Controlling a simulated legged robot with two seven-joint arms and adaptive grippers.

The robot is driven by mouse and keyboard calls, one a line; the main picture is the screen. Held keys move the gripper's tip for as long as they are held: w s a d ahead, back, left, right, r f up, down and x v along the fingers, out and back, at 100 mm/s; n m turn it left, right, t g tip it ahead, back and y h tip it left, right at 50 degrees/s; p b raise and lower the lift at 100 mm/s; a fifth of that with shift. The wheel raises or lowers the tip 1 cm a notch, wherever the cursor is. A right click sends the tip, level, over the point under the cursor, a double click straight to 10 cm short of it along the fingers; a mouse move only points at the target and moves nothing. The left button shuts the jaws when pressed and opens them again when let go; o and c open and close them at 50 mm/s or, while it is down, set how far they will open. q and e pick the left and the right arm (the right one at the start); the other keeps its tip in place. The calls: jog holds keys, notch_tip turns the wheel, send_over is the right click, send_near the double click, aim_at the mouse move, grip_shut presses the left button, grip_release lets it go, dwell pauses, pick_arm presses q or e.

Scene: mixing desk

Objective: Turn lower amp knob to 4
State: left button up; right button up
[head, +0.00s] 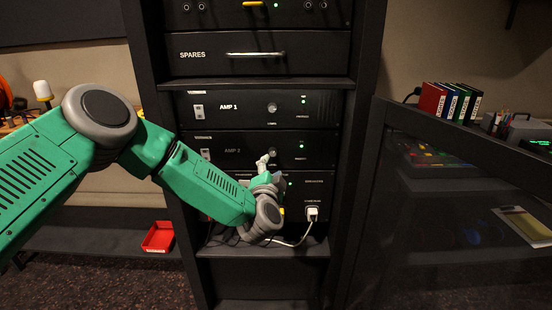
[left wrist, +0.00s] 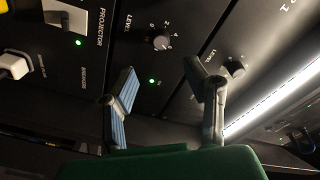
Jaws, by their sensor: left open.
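The lower amp (head: 218,149) is a black rack panel below the one marked AMP 1 (head: 228,107). Its knob (head: 272,152) is small, round and dark. In the left wrist view the lower amp knob (left wrist: 161,42) has a white number scale around it and the word LEVEL beside it. I cannot tell its exact setting. My left gripper (head: 263,163) is just in front of and below this knob. In the left wrist view its fingers (left wrist: 166,100) are spread, with empty space between them, and the knob lies beyond the gap, apparently untouched. My right gripper is out of view.
The upper amp's knob (left wrist: 234,68) is close to one finger. A projector panel with a white plug (head: 312,213) and cable is below. A SPARES drawer (head: 220,55) is above. An open glass door (head: 450,200) stands right of the rack. A red tray (head: 158,237) lies low left.

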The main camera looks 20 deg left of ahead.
aim_at(272, 155)
pick_arm(q)
jog(key=w, duration=0.2)
jog(key=w+a+b, duration=0.1)
jog(key=w, duration=0.2)
jog(key=w+a, duration=0.1)
jog(key=w, duration=0.1)
jog(key=shift+w+a+f, duration=0.15)
jog(key=shift+a+f, duration=0.05)
jog(key=shift+w, duration=0.25)
jog(key=shift+w+d+r, duration=0.15)
jog(key=shift+w+d, duration=0.05)
jog(key=shift+d, duration=0.05)
jog(key=shift+a, duration=0.15)
grip_shut()
